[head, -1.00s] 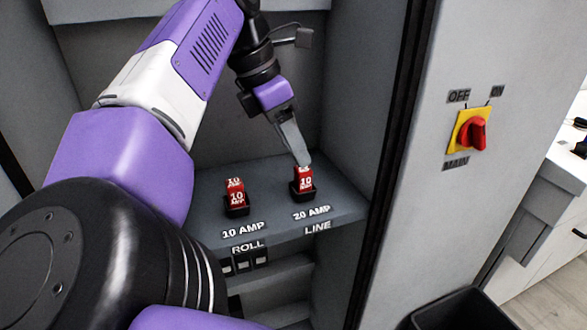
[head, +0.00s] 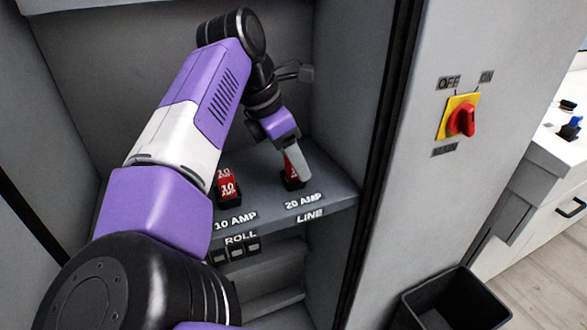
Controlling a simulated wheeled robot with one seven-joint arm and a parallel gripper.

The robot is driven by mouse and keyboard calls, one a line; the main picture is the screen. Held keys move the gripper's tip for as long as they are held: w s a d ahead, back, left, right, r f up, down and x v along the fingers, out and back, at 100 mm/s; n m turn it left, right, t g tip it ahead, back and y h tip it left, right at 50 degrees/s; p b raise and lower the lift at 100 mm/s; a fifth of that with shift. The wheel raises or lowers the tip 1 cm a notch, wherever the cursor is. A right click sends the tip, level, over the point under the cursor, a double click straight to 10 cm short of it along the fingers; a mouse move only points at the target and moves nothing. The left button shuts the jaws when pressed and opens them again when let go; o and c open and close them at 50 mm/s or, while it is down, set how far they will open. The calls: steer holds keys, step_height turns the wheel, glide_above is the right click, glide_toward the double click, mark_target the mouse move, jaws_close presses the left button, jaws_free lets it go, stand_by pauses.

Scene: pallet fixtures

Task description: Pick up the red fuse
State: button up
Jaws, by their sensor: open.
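Two red fuses stand in black sockets on the grey cabinet shelf (head: 265,205). The left red fuse (head: 227,187) is marked 10 and sits above the label "10 AMP". The right red fuse (head: 289,172) sits above the label "20 AMP LINE" and is mostly hidden behind my gripper. My gripper (head: 299,172) is open at the right fuse, its near finger in front of the fuse. Its far finger is hidden, and I cannot tell whether the fingers touch the fuse.
A yellow and red main switch (head: 459,118) is on the panel at right, marked OFF and ON. Cabinet walls stand close behind and right of the shelf. A black bin (head: 455,305) is on the floor at lower right. A white counter (head: 540,200) stands at far right.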

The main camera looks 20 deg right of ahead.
steer(key=shift+c, duration=0.2)
jaws_close()
steer(key=shift+r, duration=0.1)
